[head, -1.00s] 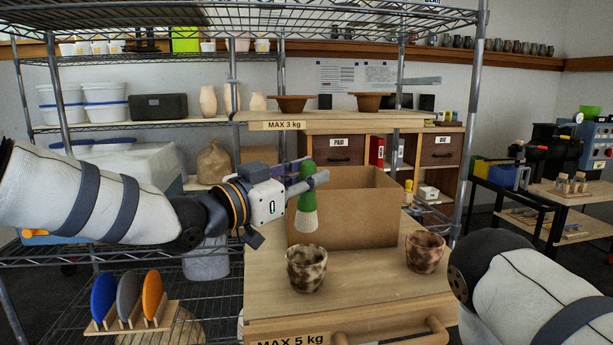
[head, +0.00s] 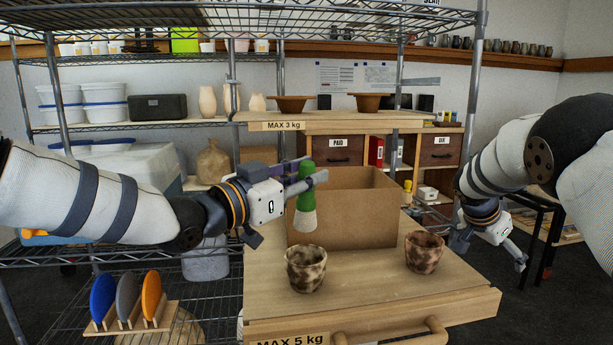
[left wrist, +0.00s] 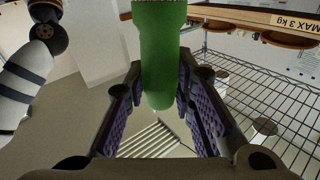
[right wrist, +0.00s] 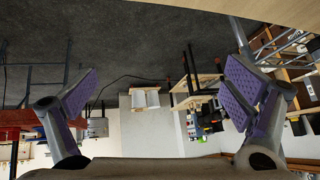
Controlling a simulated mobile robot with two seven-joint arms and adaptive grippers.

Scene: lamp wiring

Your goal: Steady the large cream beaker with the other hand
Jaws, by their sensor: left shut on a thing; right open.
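The cream beaker with brown blotches (head: 306,268) stands upright on the wooden pull-out board (head: 390,290), near its left side. A redder brown-speckled beaker (head: 423,252) stands to its right. My left gripper (head: 308,181) is shut on a green-handled brush (head: 306,205) with pale bristles pointing down. The brush hangs above and behind the cream beaker, apart from it; its green handle fills the middle of the left wrist view (left wrist: 160,60). My right gripper (head: 520,257) is off to the right of the board, away from both beakers. In the right wrist view it is open and empty (right wrist: 165,90).
An open cardboard box (head: 350,215) stands on the board behind the beakers. A rack with blue, grey and orange discs (head: 128,305) is at lower left. A shelf marked MAX 3 kg (head: 330,122) hangs above. The board's front right is clear.

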